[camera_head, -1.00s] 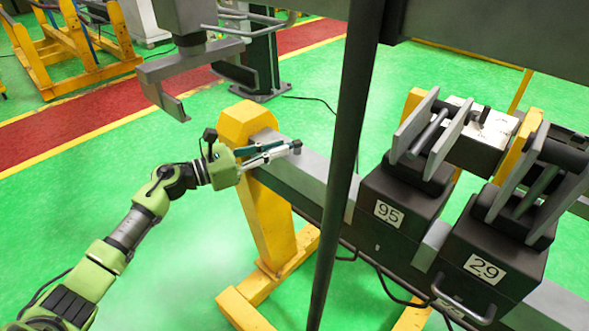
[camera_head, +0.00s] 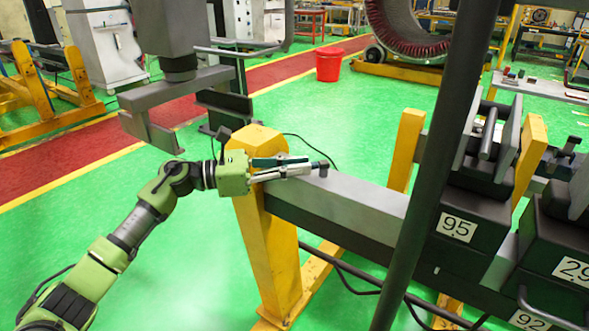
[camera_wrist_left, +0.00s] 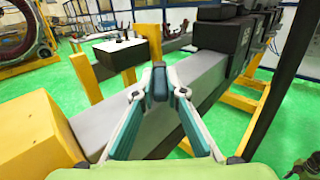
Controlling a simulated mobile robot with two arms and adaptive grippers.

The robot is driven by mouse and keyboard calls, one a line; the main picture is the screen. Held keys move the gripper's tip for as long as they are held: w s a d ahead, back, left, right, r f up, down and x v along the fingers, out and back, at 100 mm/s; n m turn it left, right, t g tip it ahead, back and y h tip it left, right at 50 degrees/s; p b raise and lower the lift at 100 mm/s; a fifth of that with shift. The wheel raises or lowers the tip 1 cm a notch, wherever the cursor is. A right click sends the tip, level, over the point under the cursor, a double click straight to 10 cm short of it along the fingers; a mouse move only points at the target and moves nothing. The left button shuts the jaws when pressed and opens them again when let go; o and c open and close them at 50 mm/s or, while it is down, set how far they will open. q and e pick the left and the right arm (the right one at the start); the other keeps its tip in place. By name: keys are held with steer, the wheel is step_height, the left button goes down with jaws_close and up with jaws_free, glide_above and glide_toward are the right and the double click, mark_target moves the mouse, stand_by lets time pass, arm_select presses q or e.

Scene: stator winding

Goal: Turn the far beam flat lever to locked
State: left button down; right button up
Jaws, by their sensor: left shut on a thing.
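My left gripper (camera_head: 312,168) lies over the near-left end of the long grey beam (camera_head: 365,202), beside the yellow post (camera_head: 268,225). Its fingers are closed around a small dark grey piece, which looks like the lever (camera_head: 323,170). In the left wrist view the fingertips (camera_wrist_left: 158,90) meet on both sides of this upright dark lever (camera_wrist_left: 157,80), above the beam's top face (camera_wrist_left: 196,75). The lever's lower part is hidden by the fingers, so its angle and lock state cannot be told. My right gripper is not in view.
Black blocks numbered 95 (camera_head: 470,225) and 29 (camera_head: 555,245) sit farther right on the beam. A dark upright pole (camera_head: 440,165) crosses in front. A grey hanging bracket (camera_head: 165,105) is above left. Green floor (camera_head: 190,270) is free at left.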

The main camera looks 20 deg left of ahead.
arm_select(q)
steer(key=c, duration=2)
jaws_free()
steer(key=shift+c, duration=0.2)
steer(key=v, duration=1.2)
